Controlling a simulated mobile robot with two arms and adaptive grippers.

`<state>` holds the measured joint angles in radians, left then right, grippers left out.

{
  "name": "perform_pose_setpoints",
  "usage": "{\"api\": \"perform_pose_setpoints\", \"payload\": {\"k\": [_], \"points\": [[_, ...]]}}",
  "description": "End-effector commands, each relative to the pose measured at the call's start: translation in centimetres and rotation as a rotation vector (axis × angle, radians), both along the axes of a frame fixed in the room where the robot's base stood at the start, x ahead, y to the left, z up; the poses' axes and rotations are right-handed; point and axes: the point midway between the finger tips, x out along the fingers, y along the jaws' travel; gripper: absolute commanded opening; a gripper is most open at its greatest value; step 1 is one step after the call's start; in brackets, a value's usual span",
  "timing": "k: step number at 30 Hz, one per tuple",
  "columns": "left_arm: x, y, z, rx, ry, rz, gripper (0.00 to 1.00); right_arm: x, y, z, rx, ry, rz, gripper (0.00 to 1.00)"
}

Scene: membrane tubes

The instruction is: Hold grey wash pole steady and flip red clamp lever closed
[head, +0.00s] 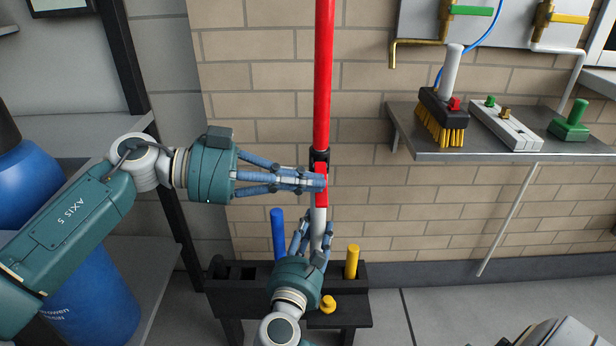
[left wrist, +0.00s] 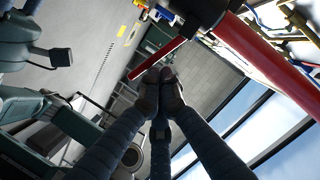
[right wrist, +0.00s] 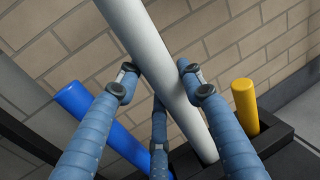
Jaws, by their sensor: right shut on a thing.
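The wash pole stands upright, with a red upper tube (head: 323,80) and a grey lower tube (head: 318,228). A black clamp (head: 319,157) joins them. Its red lever (head: 321,199) overlaps the pole in the head view; in the left wrist view the lever (left wrist: 157,58) sticks out at an angle from the pole. My left gripper (head: 318,182) is shut, its fingertips together at the lever, touching or very near it. My right gripper (head: 314,238) is shut around the grey tube (right wrist: 165,75), with fingers on both sides.
A black rack (head: 240,300) below holds a blue handle (head: 279,235) and a yellow handle (head: 352,262). A wall shelf (head: 465,145) with brushes stands to the right. Blue drums (head: 95,290) stand at left. The brick wall is behind the pole.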

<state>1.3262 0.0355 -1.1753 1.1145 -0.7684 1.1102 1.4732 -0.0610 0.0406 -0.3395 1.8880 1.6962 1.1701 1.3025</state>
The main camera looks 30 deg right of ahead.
Motion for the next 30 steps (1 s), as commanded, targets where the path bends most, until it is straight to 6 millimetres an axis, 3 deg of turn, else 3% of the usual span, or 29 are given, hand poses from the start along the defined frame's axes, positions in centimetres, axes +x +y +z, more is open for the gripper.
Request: {"api": "perform_pose_setpoints", "payload": {"k": [14, 30], "points": [[0.1, -0.1, -2.7, -0.222, -0.357, 0.000, 0.00, 0.0, 0.0, 0.0, 0.000, 0.001, 0.000, 0.00], [1.5, -0.9, -5.2, -0.476, -0.774, 0.003, 0.00, 0.0, 0.0, 0.0, 0.000, 0.001, 0.000, 0.00]]}}
